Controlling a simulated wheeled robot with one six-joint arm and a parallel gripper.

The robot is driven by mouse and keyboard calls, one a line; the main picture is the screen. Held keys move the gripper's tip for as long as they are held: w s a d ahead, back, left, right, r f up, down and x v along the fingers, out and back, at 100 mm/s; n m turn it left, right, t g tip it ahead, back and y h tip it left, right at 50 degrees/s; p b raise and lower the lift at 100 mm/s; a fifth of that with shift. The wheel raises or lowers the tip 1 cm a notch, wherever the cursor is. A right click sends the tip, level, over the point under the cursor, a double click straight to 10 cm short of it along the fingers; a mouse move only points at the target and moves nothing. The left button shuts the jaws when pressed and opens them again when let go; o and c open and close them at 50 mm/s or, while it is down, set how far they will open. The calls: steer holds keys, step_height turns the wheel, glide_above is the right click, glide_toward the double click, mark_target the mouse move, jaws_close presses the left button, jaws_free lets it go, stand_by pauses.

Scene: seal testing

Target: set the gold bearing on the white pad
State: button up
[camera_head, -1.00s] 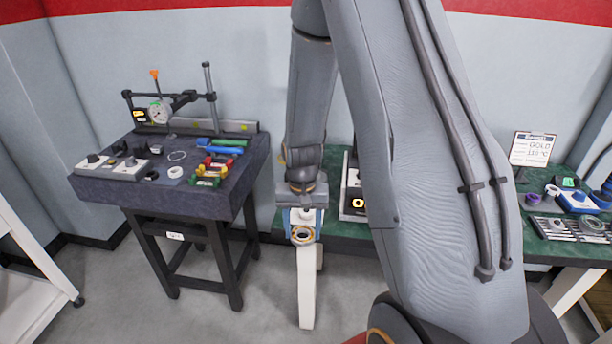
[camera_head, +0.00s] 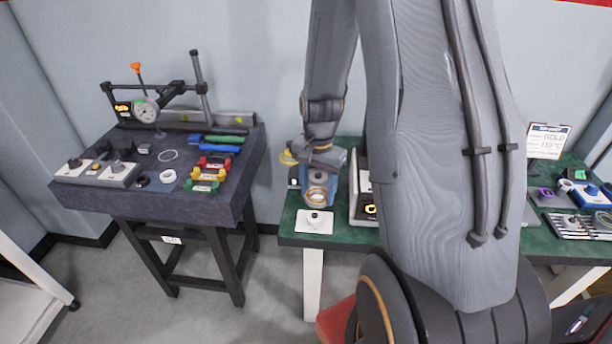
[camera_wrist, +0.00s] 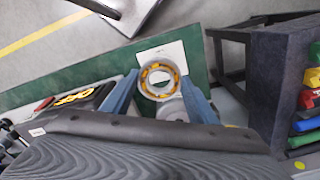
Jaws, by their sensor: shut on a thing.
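The gold bearing (camera_head: 317,196) is a ring with a pale rim and gold inside. My gripper (camera_head: 320,186) is shut on it, blue fingers on either side. In the wrist view the gold bearing (camera_wrist: 159,78) sits between the two fingertips, its open middle facing the camera. In the head view the bearing appears just above the pad. In the wrist view the bearing covers part of the white pad (camera_wrist: 181,52). The gap between them is hard to judge.
A yellow object (camera_head: 287,158) shows left of my gripper. A dark table (camera_head: 222,205) with gauge and clamps stands left, across a gap.

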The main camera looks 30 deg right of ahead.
mark_target(315, 214)
steer(key=shift+w+f+b, duration=0.3)
steer(key=shift+f+b, duration=0.6)
steer(key=shift+f, duration=0.15)
steer(key=shift+w+f+b, duration=0.25)
steer(key=shift+f+b, duration=0.6)
steer(key=shift+f, duration=0.2)
steer(key=shift+f+b, duration=0.45)
steer(key=shift+f, duration=0.75)
steer(key=shift+f, duration=0.55)
steer(key=o, duration=1.5)
steer(key=shift+c, duration=0.2)
